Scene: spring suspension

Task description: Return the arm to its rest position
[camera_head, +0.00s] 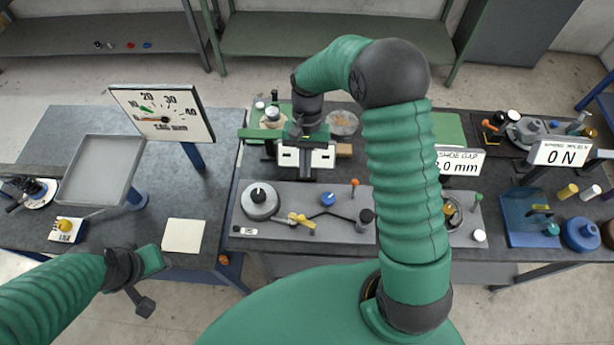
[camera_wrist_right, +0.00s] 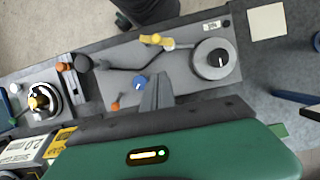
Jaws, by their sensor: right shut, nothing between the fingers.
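My right arm rises from the lower right and bends over to the left in the head view. Its gripper (camera_head: 307,155) hangs over the back of the middle bench, beyond the grey control panel (camera_head: 290,222). In the right wrist view the fingers of the right gripper (camera_wrist_right: 156,92) are together with nothing between them, and the panel (camera_wrist_right: 115,82) lies below them. My left arm comes in at the lower left. Its gripper (camera_head: 148,278) is in front of the left bench, near a pale square pad (camera_head: 184,235); its finger opening is unclear.
A gauge board (camera_head: 163,112) and a grey tray (camera_head: 97,170) stand on the left bench. The panel carries a round knob (camera_head: 259,198), a blue knob (camera_head: 328,199) and a yellow lever (camera_head: 300,224). Signs (camera_head: 562,153) and several small parts crowd the right side.

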